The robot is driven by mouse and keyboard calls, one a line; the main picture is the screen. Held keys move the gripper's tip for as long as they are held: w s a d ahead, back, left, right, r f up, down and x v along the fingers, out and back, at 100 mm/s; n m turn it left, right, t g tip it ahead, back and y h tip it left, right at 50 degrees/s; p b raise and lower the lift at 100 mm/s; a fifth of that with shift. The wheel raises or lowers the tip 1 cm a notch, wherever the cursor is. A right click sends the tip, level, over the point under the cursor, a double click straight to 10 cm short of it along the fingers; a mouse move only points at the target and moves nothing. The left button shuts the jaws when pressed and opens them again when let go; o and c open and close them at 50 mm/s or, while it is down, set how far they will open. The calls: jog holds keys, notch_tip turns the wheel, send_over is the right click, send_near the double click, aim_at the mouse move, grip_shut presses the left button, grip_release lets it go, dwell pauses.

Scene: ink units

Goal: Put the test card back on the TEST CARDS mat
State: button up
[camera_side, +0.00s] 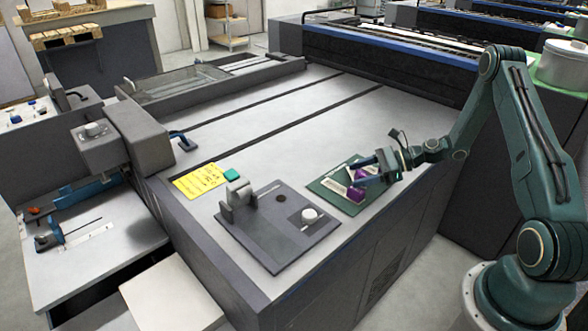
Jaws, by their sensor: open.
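A dark green mat (328,188) lies near the right edge of the grey machine top, with pale lettering too small to read. Pale cards with purple patches lie on or just above it; one purple patch (356,195) shows below my gripper, and another shows between its fingers. I cannot tell which is the test card, or whether the cards touch the mat. My gripper (355,172) is open over the mat, its two fingers pointing left, one above the other in the picture. The fingers hide part of the cards and the mat.
A dark grey plate (262,240) with an upright block (239,195) and a white knob (309,215) stands left of the mat. A yellow note (200,182) and a teal block (231,174) lie farther left. The machine top behind is clear.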

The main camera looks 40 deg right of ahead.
jog(key=v, duration=1)
dwell(0.4)
jog(key=s+a+r+n+g+h, duration=0.3)
jog(key=a+r+n+g+h, duration=0.25)
jog(key=a+r+n, duration=0.95)
jog(key=s+a+r+n+t+h, duration=0.1)
jog(key=s+a+r+n+h, duration=0.1)
jog(key=s+n, duration=0.4)
jog(key=s+a+r+n+h, duration=0.2)
jog(key=s+a+r+n, duration=0.2)
jog(key=s, duration=0.6)
jog(key=shift+s+a+r+n+t, duration=0.25)
jog(key=shift+a+r+n+t, duration=0.1)
jog(key=shift+r+n, duration=0.65)
